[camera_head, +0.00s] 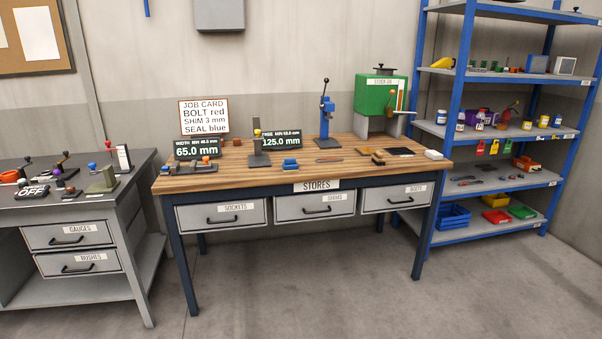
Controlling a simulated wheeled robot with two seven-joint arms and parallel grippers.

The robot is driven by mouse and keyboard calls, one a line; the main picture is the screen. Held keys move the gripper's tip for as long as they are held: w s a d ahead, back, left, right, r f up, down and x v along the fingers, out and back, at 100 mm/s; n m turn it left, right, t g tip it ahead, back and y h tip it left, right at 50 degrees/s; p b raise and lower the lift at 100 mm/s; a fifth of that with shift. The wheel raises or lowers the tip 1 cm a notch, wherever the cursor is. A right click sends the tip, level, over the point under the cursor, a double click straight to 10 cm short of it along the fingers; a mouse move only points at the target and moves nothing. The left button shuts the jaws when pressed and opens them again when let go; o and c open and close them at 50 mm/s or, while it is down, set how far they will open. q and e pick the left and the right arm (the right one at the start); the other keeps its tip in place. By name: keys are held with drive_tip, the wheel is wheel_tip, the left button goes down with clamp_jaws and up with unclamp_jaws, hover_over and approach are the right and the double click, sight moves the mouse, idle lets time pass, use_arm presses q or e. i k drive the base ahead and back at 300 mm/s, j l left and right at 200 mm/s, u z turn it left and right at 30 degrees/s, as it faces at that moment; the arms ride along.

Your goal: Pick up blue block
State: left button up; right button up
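A small blue block-like object (290,165) sits on the wooden top of the middle workbench (240,180), near its front edge above the middle drawer. It looks stepped or stacked, but is too small to tell clearly. Neither of my grippers is in view.
A blue hand press (326,115), a green box (381,97) and a job card (204,117) stand along the bench's back. A grey bench (88,205) is left, blue shelving (452,130) right. The floor (300,290) in front is clear.

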sight(290, 164)
drive_tip(key=i, duration=3)
drive_tip(key=z, duration=0.05)
